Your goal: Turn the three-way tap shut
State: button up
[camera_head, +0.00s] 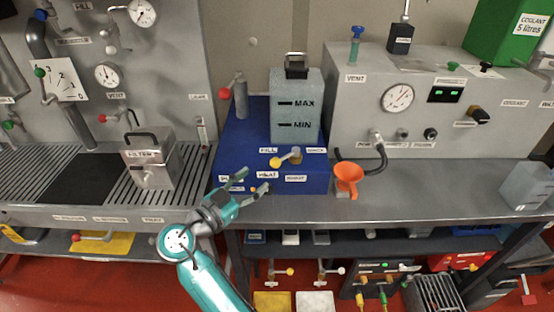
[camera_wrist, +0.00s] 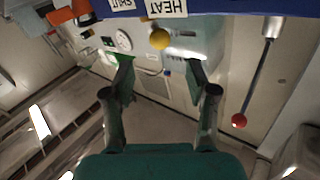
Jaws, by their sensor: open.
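The three-way tap (camera_head: 291,158) is on the blue unit below the MAX/MIN tank. Its lever reaches left to a yellow knob (camera_head: 275,163). Labels stand around it, with HEAT (camera_head: 267,175) below left and a SHUT label (camera_head: 295,178) below right. My gripper (camera_head: 256,178) is at the unit's front left, lower left of the knob. In the wrist view the gripper (camera_wrist: 160,64) is open and empty, fingers apart. A yellow knob (camera_wrist: 159,39) shows beyond and between the fingertips, near upside-down HEAT and SHUT labels. I see no contact with it.
The tank (camera_head: 296,108) stands behind the tap. An orange funnel (camera_head: 348,178) is to the right, and a red-knobbed lever (camera_head: 226,92) rises behind left. A filter box (camera_head: 150,162) stands on the left grating.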

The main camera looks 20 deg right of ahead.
aim_at(272, 165)
jog(key=x, duration=1)
grip_shut()
